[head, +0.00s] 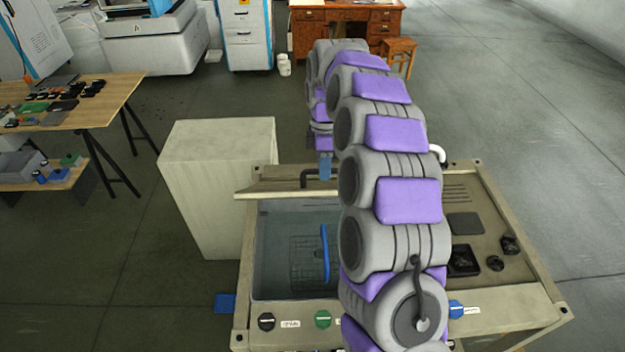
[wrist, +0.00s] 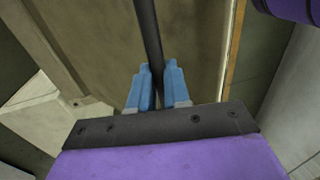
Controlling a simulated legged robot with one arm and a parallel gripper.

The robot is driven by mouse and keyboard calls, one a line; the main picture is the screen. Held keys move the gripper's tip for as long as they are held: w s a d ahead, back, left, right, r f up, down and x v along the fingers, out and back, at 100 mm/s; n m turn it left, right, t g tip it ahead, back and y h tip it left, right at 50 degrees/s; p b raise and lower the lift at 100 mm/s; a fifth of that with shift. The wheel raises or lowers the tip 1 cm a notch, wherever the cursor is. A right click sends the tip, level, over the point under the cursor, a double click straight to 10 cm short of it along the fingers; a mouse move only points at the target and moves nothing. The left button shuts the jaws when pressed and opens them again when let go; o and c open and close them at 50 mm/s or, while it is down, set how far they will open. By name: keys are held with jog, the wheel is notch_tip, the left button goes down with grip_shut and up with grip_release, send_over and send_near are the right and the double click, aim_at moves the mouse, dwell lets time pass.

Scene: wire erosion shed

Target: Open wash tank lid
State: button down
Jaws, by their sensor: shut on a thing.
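The wash tank (head: 245,290) is a beige bench unit with an open grey basin (head: 275,220). Its beige lid (head: 285,190) is raised and seen almost edge-on along the far side of the basin. A dark bar handle (head: 308,175) shows just beyond the lid's edge. My gripper (head: 326,168) is at this handle, partly hidden by my arm. In the wrist view, the blue fingers of my gripper (wrist: 159,75) are shut on the dark handle (wrist: 147,30), with the beige lid (wrist: 190,45) behind it.
A wire basket (head: 305,258) with a blue handle (head: 325,250) sits in the basin. A pale box-shaped block (head: 215,185) stands close to the tank's left. Knobs (head: 323,319) line the front. A cluttered workbench (head: 115,100) is at left; floor at right is clear.

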jog(key=w+r+p, duration=0.5)
jog(key=w+p, duration=0.6)
jog(key=shift+w+d, duration=0.15)
jog(key=shift+d, duration=0.25)
dwell(0.4)
jog(key=c, duration=1.5)
grip_release()
jog(key=o, duration=0.4)
jog(key=shift+w+f, duration=0.35)
jog(key=shift+w, duration=0.35)
jog(key=shift+s+r, duration=0.1)
jog(key=shift+r, duration=0.3)
jog(key=shift+a, duration=0.1)
